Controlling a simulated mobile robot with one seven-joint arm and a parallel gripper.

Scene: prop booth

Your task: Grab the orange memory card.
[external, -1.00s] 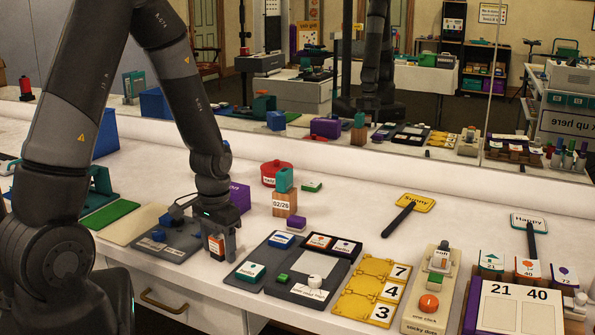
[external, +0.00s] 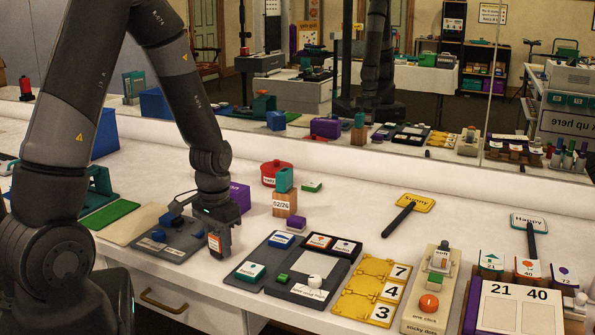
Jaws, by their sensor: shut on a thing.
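The orange memory card (external: 213,243) shows as a small orange piece with a white label, between my fingers. My gripper (external: 221,245) points down and is shut on it, at the right edge of the dark grey mat. The fingers partly hide the card. I cannot tell whether its lower edge touches the table.
A teal-labelled card (external: 251,271) and a blue one (external: 281,240) lie to the right. Beside them is a dark tray (external: 325,270) with orange- and purple-marked cards. A purple box (external: 240,197) and a wooden block (external: 285,203) stand behind.

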